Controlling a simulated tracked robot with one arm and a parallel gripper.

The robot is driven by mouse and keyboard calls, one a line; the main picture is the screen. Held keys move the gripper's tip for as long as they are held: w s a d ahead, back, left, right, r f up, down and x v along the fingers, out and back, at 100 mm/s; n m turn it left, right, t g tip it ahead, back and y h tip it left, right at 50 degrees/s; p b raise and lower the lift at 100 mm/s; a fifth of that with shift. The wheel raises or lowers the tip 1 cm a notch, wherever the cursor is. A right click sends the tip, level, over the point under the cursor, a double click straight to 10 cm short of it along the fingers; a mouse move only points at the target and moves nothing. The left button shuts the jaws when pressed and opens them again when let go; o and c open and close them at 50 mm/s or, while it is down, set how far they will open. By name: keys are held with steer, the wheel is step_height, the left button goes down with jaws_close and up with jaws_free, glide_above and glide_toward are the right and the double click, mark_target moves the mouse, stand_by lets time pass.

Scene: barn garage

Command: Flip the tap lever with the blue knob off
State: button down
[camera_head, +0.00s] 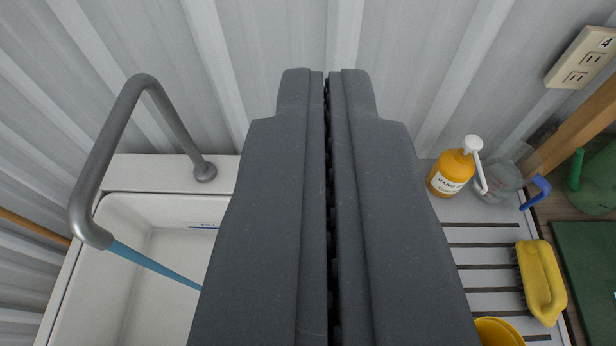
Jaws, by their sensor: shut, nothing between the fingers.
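My gripper (326,76) is shut and empty, its two dark grey fingers pressed together in the middle of the view. The grey tap spout (130,110) rises from the back rim of the white sink (130,170) and bends down to the left. A blue stream (150,264) runs from its mouth into the sink. The tap lever and its blue knob are not visible; my fingers cover the middle of the view, including the right part of the sink.
Right of my fingers, an orange pump bottle (450,174) and a clear container with a blue part (537,192) stand by the wall. A slatted drainer (482,235) holds a yellow brush (541,282) and a yellow cup (497,331). A corrugated wall (420,50) closes the back, with an outlet (583,58).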

steer(key=w+f+g+p, duration=0.4)
steer(key=w+f, duration=0.6)
steer(key=f, duration=0.3)
steer(key=w+f+g+p, duration=0.4)
steer(key=w+f+g, duration=0.1)
steer(key=w+f, duration=0.6)
steer(key=w+f+g, duration=0.1)
steer(key=w+f, duration=0.1)
steer(key=f, duration=0.7)
steer(key=w+f+p, duration=0.1)
steer(key=f, duration=0.8)
steer(key=shift+w+a+f+m+g, duration=0.25)
steer(key=shift+w+m+g, duration=0.15)
